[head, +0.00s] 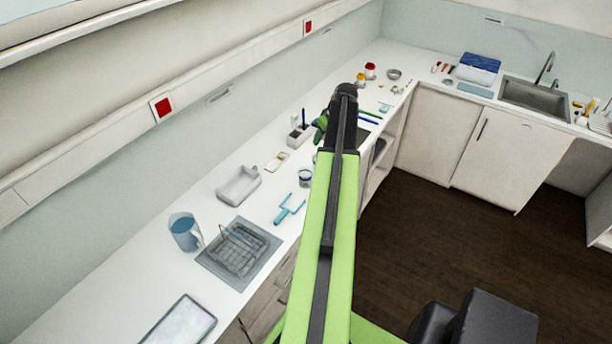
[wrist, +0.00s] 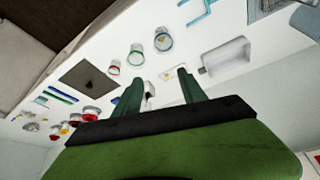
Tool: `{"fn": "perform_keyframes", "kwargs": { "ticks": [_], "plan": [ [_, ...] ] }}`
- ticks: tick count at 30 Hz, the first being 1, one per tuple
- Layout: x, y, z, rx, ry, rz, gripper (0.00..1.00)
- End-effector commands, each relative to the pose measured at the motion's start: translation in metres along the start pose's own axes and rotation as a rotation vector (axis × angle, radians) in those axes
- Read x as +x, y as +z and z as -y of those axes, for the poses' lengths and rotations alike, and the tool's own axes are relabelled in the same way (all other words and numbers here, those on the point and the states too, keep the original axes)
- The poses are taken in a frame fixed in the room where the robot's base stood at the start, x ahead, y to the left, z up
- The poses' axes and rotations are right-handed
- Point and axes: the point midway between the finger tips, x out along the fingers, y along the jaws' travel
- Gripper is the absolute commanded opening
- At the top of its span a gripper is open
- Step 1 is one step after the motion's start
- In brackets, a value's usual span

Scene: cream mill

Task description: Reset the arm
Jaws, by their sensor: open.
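My gripper (wrist: 160,78) shows in the wrist view with its two dark green fingers spread apart and nothing between them. It is over the white counter (wrist: 105,38), with the fingers pointing towards the objects there. In the head view my green and black arm reaches forward over the counter (head: 130,268). Only a bit of my gripper (head: 320,125) shows there, left of the arm's dark end; the rest is hidden behind the arm.
A blue jug (head: 185,232), a wire rack on a grey mat (head: 262,262), a white tray (head: 238,185), and a blue fork-shaped tool (head: 289,208) lie along the counter. A sink (head: 535,97) is at the back right. The dark floor (head: 440,235) right of the arm is clear.

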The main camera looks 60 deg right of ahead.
Motion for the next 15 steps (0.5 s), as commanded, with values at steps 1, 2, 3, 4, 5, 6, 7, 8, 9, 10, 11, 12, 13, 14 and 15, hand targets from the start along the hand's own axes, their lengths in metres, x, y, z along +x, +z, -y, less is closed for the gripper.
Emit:
{"fn": "perform_keyframes", "kwargs": {
  "ticks": [1, 2, 3, 4, 5, 6, 7, 8, 9, 10, 11, 12, 13, 14, 15],
  "plan": [
    [0.001, 0.000, 0.000, 0.000, 0.000, 0.000, 0.49],
    [0.001, 0.000, 0.000, 0.000, 0.000, 0.000, 0.49],
    [0.001, 0.000, 0.000, 0.000, 0.000, 0.000, 0.49],
    [0.001, 0.000, 0.000, 0.000, 0.000, 0.000, 0.49],
    [0.001, 0.000, 0.000, 0.000, 0.000, 0.000, 0.49],
    [0.001, 0.000, 0.000, 0.000, 0.000, 0.000, 0.49],
    [0.001, 0.000, 0.000, 0.000, 0.000, 0.000, 0.49],
    [0.001, 0.000, 0.000, 0.000, 0.000, 0.000, 0.49],
    [0.001, 0.000, 0.000, 0.000, 0.000, 0.000, 0.49],
    [0.001, 0.000, 0.000, 0.000, 0.000, 0.000, 0.49],
    [0.001, 0.000, 0.000, 0.000, 0.000, 0.000, 0.49],
    [0.001, 0.000, 0.000, 0.000, 0.000, 0.000, 0.49],
    [0.001, -0.001, 0.001, -0.001, -0.001, 0.001, 0.49],
    [0.002, -0.002, 0.005, -0.004, -0.003, 0.002, 0.49],
    [0.004, -0.007, 0.015, -0.009, -0.008, 0.006, 0.49]
  ]
}}
